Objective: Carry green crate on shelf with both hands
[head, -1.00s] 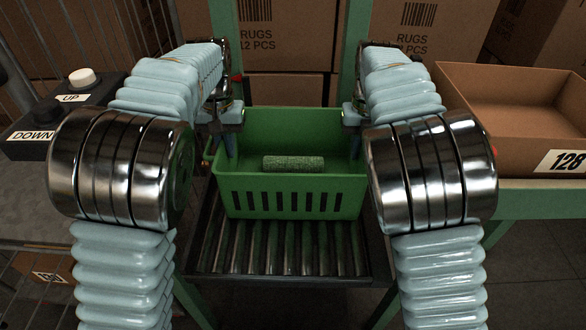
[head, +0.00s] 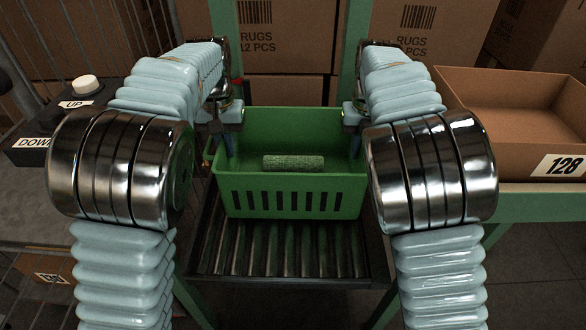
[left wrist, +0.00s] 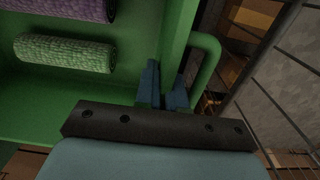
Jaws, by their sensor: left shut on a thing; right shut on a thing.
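The green crate (head: 290,196) is at the middle of the head view, upright and level over a roller shelf (head: 285,250). Whether its base touches the rollers I cannot tell. A speckled green roll (head: 293,163) lies inside; the left wrist view also shows a purple roll (left wrist: 72,8) in it. My left gripper (head: 232,140) is shut on the crate's left wall; in the left wrist view its blue fingers (left wrist: 163,88) straddle the wall beside a green loop handle (left wrist: 208,62). My right gripper (head: 354,140) is shut on the right wall, its fingertips partly hidden by my arm.
A control box with a white button (head: 86,86) and UP and DOWN labels stands at left, near my left arm. An open brown box marked 128 (head: 520,115) is at right. Cartons (head: 290,50) and green posts (head: 345,50) stand behind the crate.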

